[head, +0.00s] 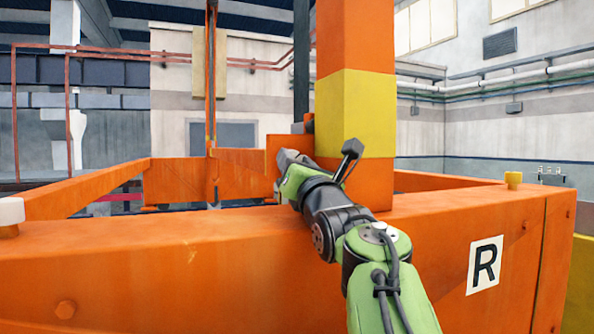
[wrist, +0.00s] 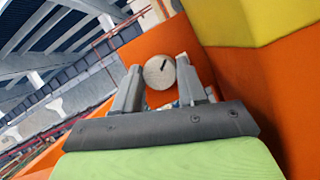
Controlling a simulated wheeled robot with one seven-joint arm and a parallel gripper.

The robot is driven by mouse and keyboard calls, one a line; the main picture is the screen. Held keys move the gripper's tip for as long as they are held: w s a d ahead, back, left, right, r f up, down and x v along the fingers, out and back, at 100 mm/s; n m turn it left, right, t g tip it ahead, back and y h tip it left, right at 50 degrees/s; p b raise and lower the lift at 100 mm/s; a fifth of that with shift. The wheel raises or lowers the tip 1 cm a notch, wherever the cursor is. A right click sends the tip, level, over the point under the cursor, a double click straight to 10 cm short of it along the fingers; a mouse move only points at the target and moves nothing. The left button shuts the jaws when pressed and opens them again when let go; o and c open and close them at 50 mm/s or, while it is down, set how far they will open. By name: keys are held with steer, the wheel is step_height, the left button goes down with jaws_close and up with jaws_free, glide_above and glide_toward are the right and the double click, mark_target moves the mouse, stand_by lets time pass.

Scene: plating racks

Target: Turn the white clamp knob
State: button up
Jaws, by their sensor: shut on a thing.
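The white clamp knob (wrist: 158,72) is a pale round disc with a short dark mark on its face, set against an orange surface. It shows in the wrist view between the two grey fingers of my gripper (wrist: 160,78). The fingers are closed on the knob's left and right sides. In the head view my gripper (head: 284,160) is at the orange bracket beside the orange and yellow post (head: 355,110). The knob is hidden there behind my gripper and arm.
A wide orange beam (head: 150,265) with an "R" label (head: 485,264) crosses the front. The thick post stands close to the right of my gripper.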

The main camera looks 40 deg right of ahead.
steer(key=m+g+h+b, duration=0.1)
steer(key=m+h, duration=0.1)
steer(key=m, duration=0.2)
steer(key=shift+a+f+m+b, duration=0.1)
steer(key=shift+a+m+b, duration=0.05)
steer(key=shift+m+b, duration=0.25)
steer(key=shift+a+m+g+h, duration=0.1)
steer(key=shift+m+g+h, duration=0.45)
steer(key=shift+m, duration=0.75)
steer(key=shift+m+g+h, duration=0.35)
steer(key=shift+m+g, duration=0.3)
steer(key=shift+m, duration=0.65)
steer(key=shift+r+m, duration=0.2)
steer(key=shift+m, duration=0.1)
steer(key=o, duration=1.1)
steer(key=shift+c, duration=0.2)
